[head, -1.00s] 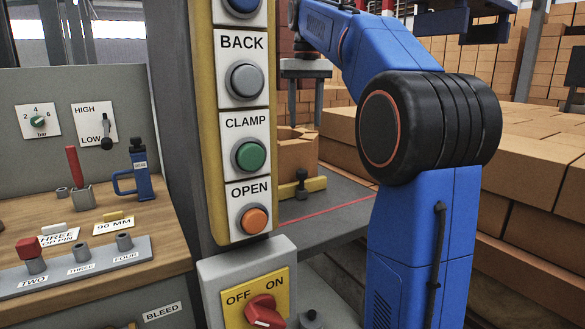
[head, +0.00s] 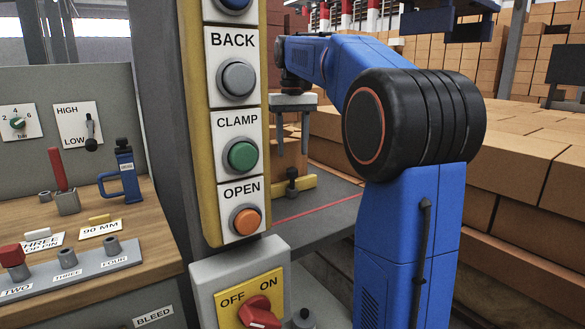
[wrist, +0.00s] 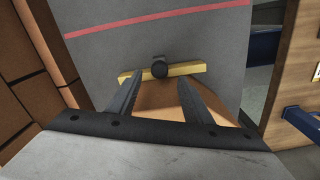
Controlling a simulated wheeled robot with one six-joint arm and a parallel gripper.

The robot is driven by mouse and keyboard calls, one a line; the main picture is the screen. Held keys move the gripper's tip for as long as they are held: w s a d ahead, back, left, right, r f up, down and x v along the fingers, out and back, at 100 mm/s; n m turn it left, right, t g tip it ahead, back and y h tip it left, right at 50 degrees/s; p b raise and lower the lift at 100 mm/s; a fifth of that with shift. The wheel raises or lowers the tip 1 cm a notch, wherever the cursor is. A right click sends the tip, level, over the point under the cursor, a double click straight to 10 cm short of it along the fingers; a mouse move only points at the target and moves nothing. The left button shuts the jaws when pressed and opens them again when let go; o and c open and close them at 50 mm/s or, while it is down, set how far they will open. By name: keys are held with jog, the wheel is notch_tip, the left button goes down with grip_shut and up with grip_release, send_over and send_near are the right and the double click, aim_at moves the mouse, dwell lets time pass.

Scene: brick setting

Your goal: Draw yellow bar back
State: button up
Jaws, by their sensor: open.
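The yellow bar (head: 306,183) lies on the grey table (head: 335,215), with a black knob (head: 291,183) standing up from it. In the wrist view the bar (wrist: 186,69) runs across just beyond my fingertips, and the knob (wrist: 159,68) shows between them. My gripper (head: 292,152) is open and points down above the bar in the head view. It also shows open in the wrist view (wrist: 160,82), with nothing held. A brown brick (wrist: 163,97) is partly hidden under my gripper, on the near side of the bar in the wrist view.
A yellow-edged button panel (head: 237,125) with BACK, CLAMP and OPEN stands left of my gripper and hides part of the table. Below it is a red OFF/ON switch (head: 260,311). A wooden bench (head: 150,212) is at left. Stacked bricks (head: 520,165) fill the right.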

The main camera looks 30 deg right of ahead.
aim_at(293, 168)
notch_tip(293, 168, down, 7)
jog(key=shift+r, duration=0.1)
dwell(0.4)
